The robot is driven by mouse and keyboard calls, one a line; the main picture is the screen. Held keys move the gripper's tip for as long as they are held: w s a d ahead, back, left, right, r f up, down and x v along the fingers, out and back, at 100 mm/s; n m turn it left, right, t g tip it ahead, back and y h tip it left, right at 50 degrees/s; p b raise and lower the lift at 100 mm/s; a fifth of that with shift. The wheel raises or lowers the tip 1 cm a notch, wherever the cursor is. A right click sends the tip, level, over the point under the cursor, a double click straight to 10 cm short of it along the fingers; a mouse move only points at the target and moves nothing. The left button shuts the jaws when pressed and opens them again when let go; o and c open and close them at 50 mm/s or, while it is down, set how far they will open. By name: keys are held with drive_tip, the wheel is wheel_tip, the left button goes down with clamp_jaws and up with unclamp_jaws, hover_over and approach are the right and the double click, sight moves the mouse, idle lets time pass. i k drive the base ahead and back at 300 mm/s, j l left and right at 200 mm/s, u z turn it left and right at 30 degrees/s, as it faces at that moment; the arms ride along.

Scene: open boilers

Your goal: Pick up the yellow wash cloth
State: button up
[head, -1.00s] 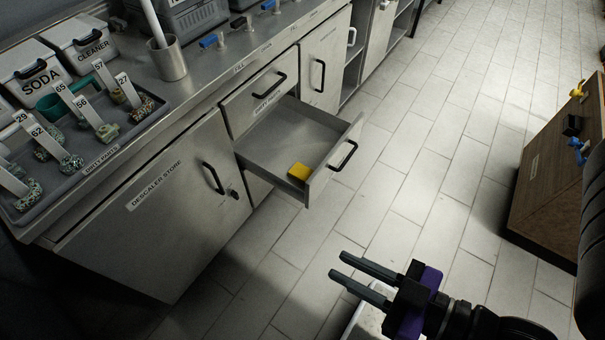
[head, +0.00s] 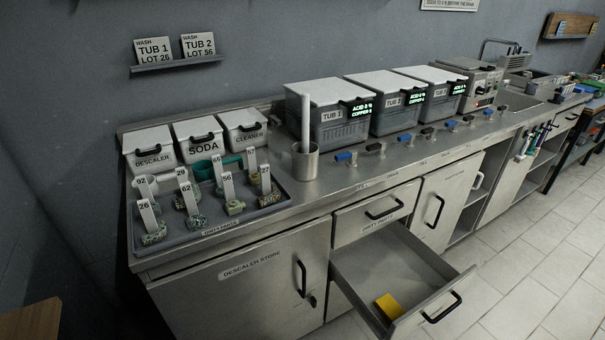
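The yellow wash cloth (head: 389,306) lies flat on the floor of an open drawer (head: 378,262), towards the drawer's front left corner. The drawer is pulled out from the steel counter and holds only the cloth as far as I see. Its front has a black bar handle (head: 441,307). My gripper is outside the head view now, so its distance from the cloth does not show.
A descaler store cupboard door (head: 236,288) is shut left of the drawer. On the counter stand a grey tray (head: 264,212) of numbered parts, a steel cup (head: 305,162) and lidded tubs (head: 329,114). Tiled floor (head: 540,265) is free at right.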

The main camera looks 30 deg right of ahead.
sight(386, 305)
drive_tip(key=i+l+u, duration=0.15)
drive_tip(key=l+u, duration=0.2)
drive_tip(key=l, duration=0.25)
drive_tip(key=i+l+u, duration=0.1)
drive_tip(key=l+u, duration=0.25)
drive_tip(key=l, duration=0.3)
drive_tip(key=l+u, duration=0.35)
drive_tip(key=l, duration=0.3)
